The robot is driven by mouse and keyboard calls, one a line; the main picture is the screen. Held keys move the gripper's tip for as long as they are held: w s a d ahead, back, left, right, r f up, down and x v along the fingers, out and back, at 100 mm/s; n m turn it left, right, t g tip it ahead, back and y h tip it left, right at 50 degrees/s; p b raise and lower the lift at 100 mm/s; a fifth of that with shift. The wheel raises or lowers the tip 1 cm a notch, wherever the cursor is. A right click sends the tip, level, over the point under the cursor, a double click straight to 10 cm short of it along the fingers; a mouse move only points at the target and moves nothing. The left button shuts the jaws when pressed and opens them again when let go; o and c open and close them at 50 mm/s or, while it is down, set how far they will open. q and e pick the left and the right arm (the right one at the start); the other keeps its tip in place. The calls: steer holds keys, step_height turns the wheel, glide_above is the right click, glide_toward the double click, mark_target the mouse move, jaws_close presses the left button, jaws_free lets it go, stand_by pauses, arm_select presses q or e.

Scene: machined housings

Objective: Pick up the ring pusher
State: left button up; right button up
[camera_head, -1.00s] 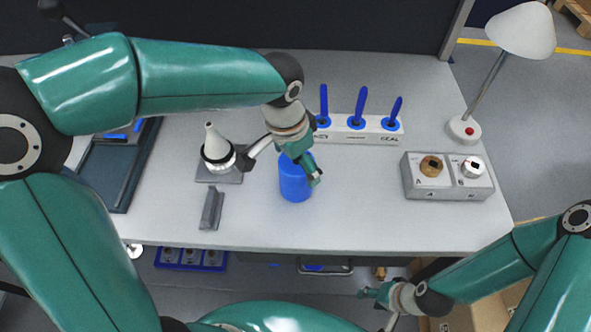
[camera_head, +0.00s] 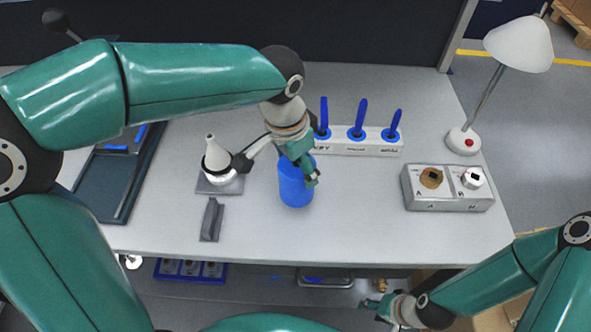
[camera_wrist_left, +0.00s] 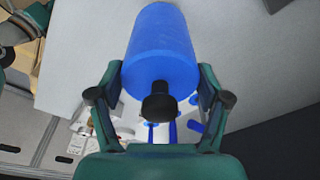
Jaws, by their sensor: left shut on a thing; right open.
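The ring pusher, a blue cylinder (camera_head: 295,190), is upright at the middle of the table. In the left wrist view the blue cylinder (camera_wrist_left: 160,45) shows a black knob on its near end. My left gripper (camera_head: 307,170) is shut on the cylinder near its top. In the left wrist view its two fingers (camera_wrist_left: 160,80) flank the cylinder. I cannot tell for sure whether its base is clear of the table. My right gripper (camera_head: 378,303) is open and empty, low in front of the table's front edge.
A white cone on a grey base (camera_head: 217,163) and a dark grey block (camera_head: 212,220) stand left of the cylinder. A white rack (camera_head: 375,146) with blue handled tools stands behind. A grey fixture box (camera_head: 445,190) and a lamp (camera_head: 463,141) are at right. The front right tabletop is clear.

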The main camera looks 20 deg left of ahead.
arm_select(q)
steer(key=shift+r+n+p, duration=0.9)
steer(key=shift+r+n, duration=0.2)
steer(key=shift+r, duration=7.4)
steer(key=a+f+n+y+p, duration=0.1)
steer(key=a+n, duration=0.7)
steer(key=a, duration=1.1)
steer(key=shift+w+f+p, duration=0.3)
steer(key=shift+f+p, duration=0.1)
steer(key=shift+f, duration=0.15)
steer(key=shift+d, duration=0.1)
step_height(320, 180, down, 3)
steer(key=shift+f+b, duration=0.1)
steer(key=shift+b, duration=0.95)
